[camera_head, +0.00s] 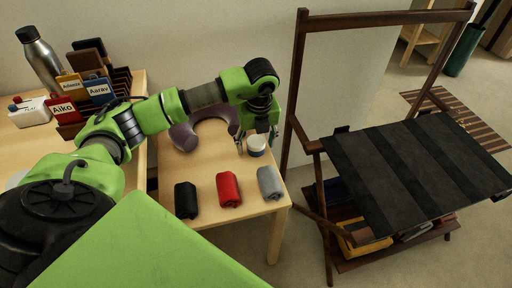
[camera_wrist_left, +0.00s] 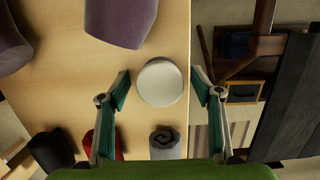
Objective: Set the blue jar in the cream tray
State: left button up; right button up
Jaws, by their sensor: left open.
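A small round jar (camera_head: 257,148) with a pale lid and a dark blue band stands upright near the right edge of the wooden table. In the left wrist view its round pale top (camera_wrist_left: 160,83) lies between the fingers. My left gripper (camera_head: 257,138) points down over the jar. It is open, with one finger (camera_wrist_left: 121,88) on each side of the jar and visible gaps to it. I cannot make out a cream tray for certain in either view. My right gripper is not in view.
Rolled black (camera_head: 187,199), red (camera_head: 228,189) and grey (camera_head: 269,183) cloths lie along the table's front. A purple curved cushion (camera_head: 184,137) is behind them. A dark wooden rack (camera_head: 299,80) with a striped black top (camera_head: 400,165) stands to the right. A steel bottle (camera_head: 38,57) and labelled cards stand at left.

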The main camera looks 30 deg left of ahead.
pick_arm(q)
jog(key=shift+f, duration=0.25)
jog(key=shift+c, duration=0.3)
jog(key=c, duration=1.3)
jog(key=shift+r, duration=0.15)
